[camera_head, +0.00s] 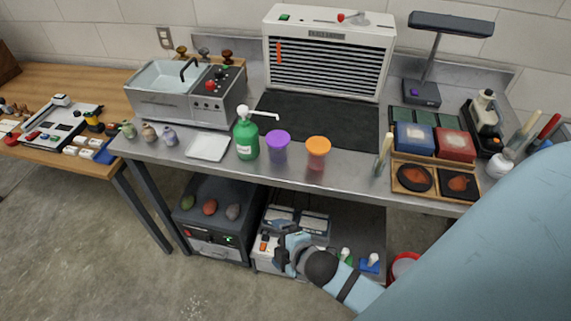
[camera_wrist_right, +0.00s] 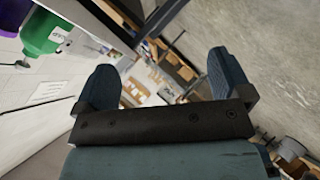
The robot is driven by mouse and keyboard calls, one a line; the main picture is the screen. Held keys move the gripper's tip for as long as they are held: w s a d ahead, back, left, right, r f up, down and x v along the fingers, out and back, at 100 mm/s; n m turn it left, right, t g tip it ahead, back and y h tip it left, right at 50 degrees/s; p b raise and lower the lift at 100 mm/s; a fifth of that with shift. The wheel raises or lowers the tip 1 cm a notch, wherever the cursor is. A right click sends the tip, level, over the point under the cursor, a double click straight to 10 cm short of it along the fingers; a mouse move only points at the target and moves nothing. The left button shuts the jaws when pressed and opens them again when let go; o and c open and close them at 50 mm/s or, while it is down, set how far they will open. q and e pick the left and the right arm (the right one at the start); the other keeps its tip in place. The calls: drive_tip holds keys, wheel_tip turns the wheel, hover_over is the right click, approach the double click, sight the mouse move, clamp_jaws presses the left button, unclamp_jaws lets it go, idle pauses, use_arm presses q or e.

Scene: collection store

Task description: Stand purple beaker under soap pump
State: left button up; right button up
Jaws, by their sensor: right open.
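The purple beaker (camera_head: 278,149) stands upright on the steel bench in the head view, just right of the green soap pump bottle (camera_head: 247,139). The pump's white spout (camera_head: 266,114) points right, toward the beaker's left side; I cannot tell whether the beaker is directly beneath its tip. My right gripper (camera_head: 283,254) is open and empty, in front of the bench and below its top. In the wrist view its two fingers are spread (camera_wrist_right: 162,85), with the green bottle (camera_wrist_right: 42,33) and part of the purple beaker (camera_wrist_right: 12,14) at the upper left. My left gripper is not seen.
An orange-rimmed beaker (camera_head: 317,152) stands right of the purple one. A white tray (camera_head: 208,147) lies left of the pump. A dark mat (camera_head: 325,118) lies behind. The bench front edge lies above my right gripper, with boxes on the lower shelf (camera_head: 350,225).

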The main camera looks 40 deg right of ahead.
drive_tip(key=s+a+f+m+y, duration=0.2)
drive_tip(key=s+m, duration=0.4)
drive_tip(key=m, duration=0.4)
drive_tip(key=shift+s+a+f+m, duration=0.4)
drive_tip(key=shift+a+f, duration=0.3)
drive_tip(key=shift+f, duration=0.2)
drive_tip(key=r+p, duration=0.5)
drive_tip(key=shift+d, duration=0.2)
drive_tip(key=shift+r, duration=0.15)
